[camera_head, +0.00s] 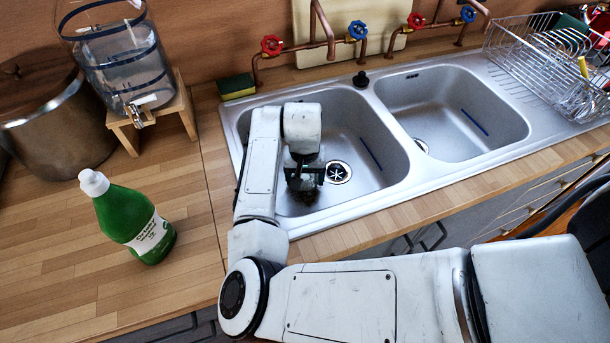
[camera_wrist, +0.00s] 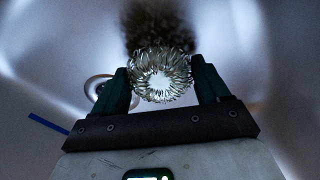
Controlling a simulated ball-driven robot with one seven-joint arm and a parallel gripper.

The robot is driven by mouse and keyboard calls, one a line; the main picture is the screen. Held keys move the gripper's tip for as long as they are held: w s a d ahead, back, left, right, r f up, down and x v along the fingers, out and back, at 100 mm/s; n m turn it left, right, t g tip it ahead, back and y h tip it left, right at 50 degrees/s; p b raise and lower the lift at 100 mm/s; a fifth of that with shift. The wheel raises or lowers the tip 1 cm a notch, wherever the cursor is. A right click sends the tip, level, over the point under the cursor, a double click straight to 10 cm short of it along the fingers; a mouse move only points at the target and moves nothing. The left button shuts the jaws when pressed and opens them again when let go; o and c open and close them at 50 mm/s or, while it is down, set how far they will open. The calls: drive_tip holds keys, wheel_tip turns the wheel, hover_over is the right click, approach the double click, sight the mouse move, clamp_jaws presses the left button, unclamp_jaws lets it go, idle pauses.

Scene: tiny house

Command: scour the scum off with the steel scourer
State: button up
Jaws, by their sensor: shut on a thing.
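My gripper (camera_head: 305,182) reaches down into the left sink basin (camera_head: 366,120). In the wrist view its two dark green fingers (camera_wrist: 160,82) are shut on the steel scourer (camera_wrist: 160,75), a round coil of shiny wire. A dark brown patch of scum (camera_wrist: 160,27) lies on the basin surface just beyond the scourer in the wrist view. I cannot tell whether the scourer touches it. In the head view a dark patch (camera_head: 290,206) shows at the near side of the basin below my gripper, and the scourer is hard to make out there.
The drain (camera_head: 338,172) is right of my gripper. The right basin (camera_head: 450,110) looks empty. A green bottle (camera_head: 130,218) and a water dispenser (camera_head: 125,65) stand on the left counter. A sponge (camera_head: 237,87) and taps (camera_head: 315,48) are behind the sink; a dish rack (camera_head: 550,60) is at right.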

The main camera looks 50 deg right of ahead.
sight(301, 202)
drive_tip(key=shift+f, duration=0.5)
drive_tip(key=shift+a, duration=0.1)
drive_tip(key=shift+s+a+p, duration=0.3)
drive_tip(key=shift+s+a, duration=0.1)
drive_tip(key=shift+a, duration=0.4)
drive_tip(key=shift+s+a+p, duration=0.3)
drive_tip(key=shift+s+a, duration=0.1)
drive_tip(key=shift+a, duration=0.4)
drive_tip(key=shift+s+a+p, duration=0.3)
drive_tip(key=shift+s+a, duration=0.1)
drive_tip(key=shift+a, duration=0.4)
drive_tip(key=shift+w+d, duration=0.1)
drive_tip(key=shift+w, duration=0.05)
